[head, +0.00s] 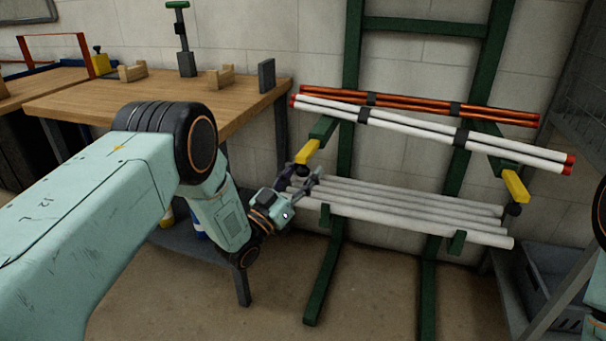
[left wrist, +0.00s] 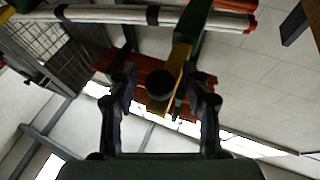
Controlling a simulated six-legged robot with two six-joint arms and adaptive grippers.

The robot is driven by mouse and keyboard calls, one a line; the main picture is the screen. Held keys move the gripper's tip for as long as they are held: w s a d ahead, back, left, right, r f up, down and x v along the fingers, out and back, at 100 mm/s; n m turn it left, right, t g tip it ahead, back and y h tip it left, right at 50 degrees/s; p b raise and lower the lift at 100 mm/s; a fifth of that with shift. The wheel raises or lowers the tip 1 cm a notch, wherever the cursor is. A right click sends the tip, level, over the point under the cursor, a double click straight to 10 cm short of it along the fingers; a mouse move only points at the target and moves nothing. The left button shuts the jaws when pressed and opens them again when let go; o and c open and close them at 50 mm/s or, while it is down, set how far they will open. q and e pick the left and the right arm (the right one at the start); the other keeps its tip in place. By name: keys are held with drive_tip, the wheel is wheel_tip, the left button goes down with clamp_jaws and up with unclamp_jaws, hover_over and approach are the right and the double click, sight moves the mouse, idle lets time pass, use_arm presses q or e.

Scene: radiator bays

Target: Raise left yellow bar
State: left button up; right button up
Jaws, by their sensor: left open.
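The left yellow bar (head: 307,152) is at the end of a green rack arm, on the left side of the rack. In the left wrist view the yellow bar (left wrist: 176,67) has a round black knob (left wrist: 160,84) at its near end. My left gripper (head: 304,178) is just below this bar. Its fingers (left wrist: 165,88) are open, with the knob and bar end between them in the picture. I see no grip, and cannot tell whether they touch. A second yellow bar (head: 516,185) shows on the right rack arm. My right gripper is not in view.
White tubes (head: 430,127) with red ends and orange tubes (head: 420,103) lie on the upper arms. Several pale tubes (head: 420,214) lie on the lower supports, close to my left gripper. A wooden bench (head: 90,100) stands left. A grey crate (head: 548,270) stands at lower right.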

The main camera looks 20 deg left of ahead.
use_arm(q)
drive_tip(key=shift+c, duration=0.3)
clamp_jaws()
idle(0.3)
